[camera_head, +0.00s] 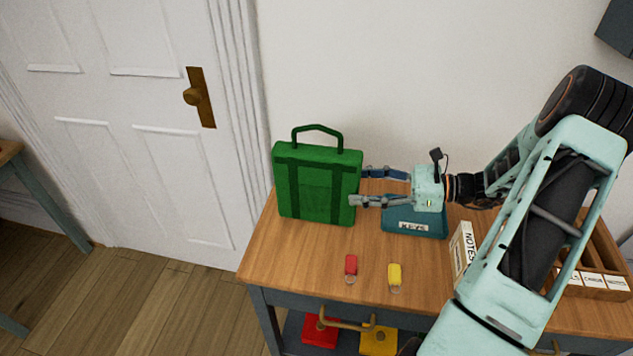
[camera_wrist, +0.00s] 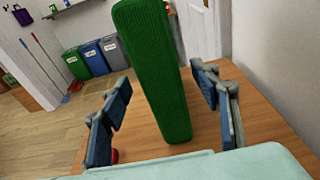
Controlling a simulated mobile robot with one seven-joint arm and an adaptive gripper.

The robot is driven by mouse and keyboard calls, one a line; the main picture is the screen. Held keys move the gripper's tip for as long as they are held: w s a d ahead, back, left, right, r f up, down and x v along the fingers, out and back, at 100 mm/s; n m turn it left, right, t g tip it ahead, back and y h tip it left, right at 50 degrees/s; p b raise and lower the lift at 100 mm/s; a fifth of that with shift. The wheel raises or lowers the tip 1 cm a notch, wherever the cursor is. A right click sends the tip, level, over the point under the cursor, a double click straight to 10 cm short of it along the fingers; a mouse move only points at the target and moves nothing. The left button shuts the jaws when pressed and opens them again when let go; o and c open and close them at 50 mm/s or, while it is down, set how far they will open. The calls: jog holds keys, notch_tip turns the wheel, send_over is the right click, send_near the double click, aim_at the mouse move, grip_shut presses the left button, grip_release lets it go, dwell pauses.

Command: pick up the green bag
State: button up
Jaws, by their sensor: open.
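The green bag (camera_head: 317,182) stands upright on the left end of the wooden table, its handle loop on top. In the wrist view the green bag (camera_wrist: 152,70) shows its narrow side, between my two fingers. My gripper (camera_head: 357,187) comes in from the right at the bag's right side. In the wrist view my gripper (camera_wrist: 168,110) is open, with a finger on each side of the bag and gaps between fingers and bag. In the head view one fingertip seems to overlap the bag's right edge; I cannot tell whether it touches.
On the table (camera_head: 300,262), a teal keys tray (camera_head: 415,229) lies under my gripper. A notes box (camera_head: 462,252) and a wooden organizer (camera_head: 603,285) are to the right. A white door (camera_head: 130,110) is left.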

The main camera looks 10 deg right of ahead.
aim_at(317, 185)
jog(key=x, duration=0.5)
jog(key=shift+s, duration=0.15)
jog(key=shift+p+x, duration=0.35)
jog(key=shift+x, duration=2.75)
jog(key=shift+d+f, duration=0.1)
jog(key=shift+c, duration=0.7)
jog(key=c, duration=1.3)
jog(key=shift+c, duration=0.3)
